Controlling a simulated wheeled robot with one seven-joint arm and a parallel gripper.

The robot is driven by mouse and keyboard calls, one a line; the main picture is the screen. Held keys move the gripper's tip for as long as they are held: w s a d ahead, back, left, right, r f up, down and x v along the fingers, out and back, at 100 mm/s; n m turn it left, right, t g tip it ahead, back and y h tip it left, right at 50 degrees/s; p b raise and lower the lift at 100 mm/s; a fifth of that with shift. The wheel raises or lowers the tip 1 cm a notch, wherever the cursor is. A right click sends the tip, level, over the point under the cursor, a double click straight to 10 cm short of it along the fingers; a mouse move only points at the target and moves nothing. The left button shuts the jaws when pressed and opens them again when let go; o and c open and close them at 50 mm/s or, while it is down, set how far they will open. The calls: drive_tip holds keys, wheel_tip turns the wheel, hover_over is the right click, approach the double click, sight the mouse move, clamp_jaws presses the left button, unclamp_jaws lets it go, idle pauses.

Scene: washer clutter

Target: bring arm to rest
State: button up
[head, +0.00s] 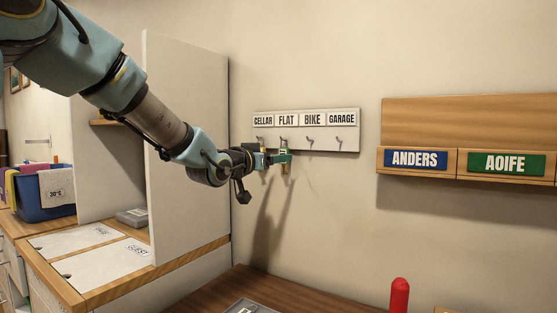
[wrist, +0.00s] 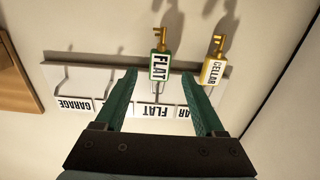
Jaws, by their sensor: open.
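My gripper (head: 281,158) is at the white key rack (head: 349,140) on the wall, its arm reaching in from the upper left. In the wrist view, which shows the rack upside down, my gripper (wrist: 160,76) has its two green fingers spread apart. A key with a green-edged FLAT tag (wrist: 159,67) shows in line with the gap between the fingertips, hanging at the FLAT hook. I cannot tell whether the fingers touch it. A key with a yellow CELLAR tag (wrist: 214,72) hangs beside it, just past the other finger. The BIKE hook (head: 310,142) and GARAGE hook (head: 340,143) look empty.
A tall white panel (head: 187,130) stands left of the rack, beneath my arm. A wooden board with ANDERS (head: 416,158) and AOIFE (head: 506,163) plates is at right. A red upright object (head: 399,295) stands on the brown table (head: 300,292). A blue basket (head: 42,200) is far left.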

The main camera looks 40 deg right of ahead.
drive_tip(key=b+v, duration=0.1)
drive_tip(key=v, duration=0.7)
drive_tip(key=shift+a, duration=0.1)
drive_tip(key=w+a+f+n+t+y+p, duration=0.1)
drive_tip(key=w+a+f+n+t+y, duration=0.15)
drive_tip(key=w+a+f+y, duration=0.65)
drive_tip(key=w+a+f+n+t+y+p, duration=0.15)
drive_tip(key=w+a+f+n, duration=0.35)
drive_tip(key=a, duration=0.9)
drive_tip(key=s+a+f+n+g+y+p, duration=0.1)
drive_tip(key=s+a+f+n+g+y, duration=0.1)
drive_tip(key=a, duration=0.7)
drive_tip(key=s+a+f+n+g+y+p, duration=0.1)
drive_tip(key=s+a+f+n+g+y, duration=0.1)
drive_tip(key=s+a+f, duration=0.3)
drive_tip(key=s+a+f+n+g+y, duration=0.2)
drive_tip(key=s+a, duration=0.5)
drive_tip(key=a, duration=0.6)
drive_tip(key=shift+a+f+g+y+p, duration=0.2)
drive_tip(key=shift+f+g+y+p, duration=0.25)
drive_tip(key=shift+f, duration=0.4)
drive_tip(key=shift+s, duration=0.15)
